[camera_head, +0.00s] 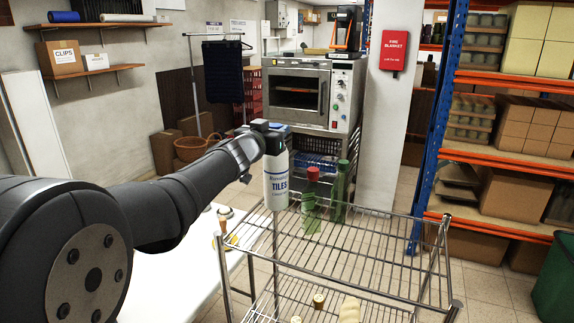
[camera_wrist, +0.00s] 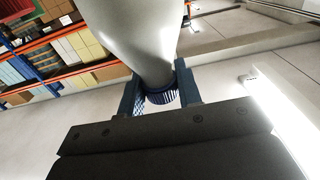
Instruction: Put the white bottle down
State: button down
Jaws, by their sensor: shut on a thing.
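The white bottle (camera_head: 276,184) has a blue label reading TILES and hangs upright below my gripper (camera_head: 277,130). In the wrist view its pale body (camera_wrist: 140,35) rises from a ribbed blue cap (camera_wrist: 162,96). My gripper (camera_wrist: 159,92) has its two blue fingers either side of that cap, shut on it. In the head view the bottle's base shows by the back left of the upper shelf of the wire rack (camera_head: 375,262). I cannot tell whether the base touches the wires.
A green bottle with a red cap (camera_head: 311,206) and a green-capped bottle (camera_head: 340,192) stand close right of the white bottle. The shelf's front and right look clear. Small corked items (camera_head: 318,301) are on the lower shelf. A white surface (camera_head: 180,285) lies left.

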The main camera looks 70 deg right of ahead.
jog(key=shift+f, duration=3)
jog(key=c, duration=1)
grip_release()
jog(key=shift+f, duration=0.2)
jog(key=shift+c, duration=0.2)
jog(key=shift+r, duration=0.1)
jog(key=a, duration=1.2)
